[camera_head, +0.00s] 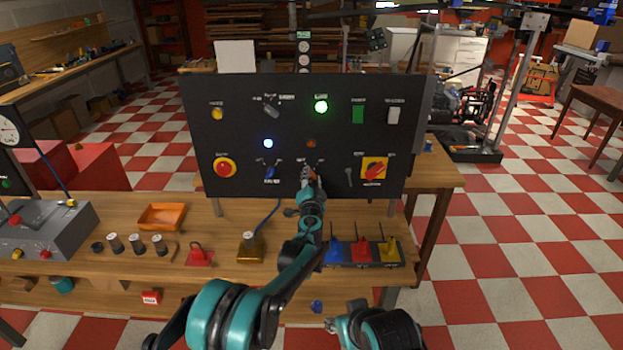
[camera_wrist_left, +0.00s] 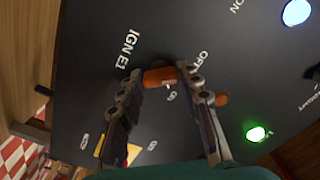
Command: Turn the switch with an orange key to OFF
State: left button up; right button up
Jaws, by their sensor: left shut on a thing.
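The switch with the orange key (camera_wrist_left: 160,77) is on the dark upright panel (camera_head: 330,90), with the labels IGN E1 and OFF near it in the left wrist view. My left gripper (camera_head: 309,178) reaches the lower middle of the panel. In the left wrist view its two fingers (camera_wrist_left: 160,84) are shut on the orange key, one on each side. The key's base and exact angle are partly hidden by the fingers. In the head view the gripper covers most of the switch.
An unlit amber lamp (camera_head: 311,143) sits just above the switch. A switch with a blue key (camera_head: 269,174) is to its left, a toggle (camera_head: 349,178) and red rotary switch (camera_head: 373,170) to its right. A green lamp (camera_head: 321,107) is lit. The wooden bench (camera_head: 220,281) holds several items.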

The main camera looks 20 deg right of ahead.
pick_arm(q)
jog(key=o, duration=1.2)
jog(key=shift+c, duration=0.2)
jog(key=shift+s, duration=0.15)
jog(key=v, duration=1.1)
jog(key=shift+s+a, duration=0.2)
jog(key=shift+s, duration=0.15)
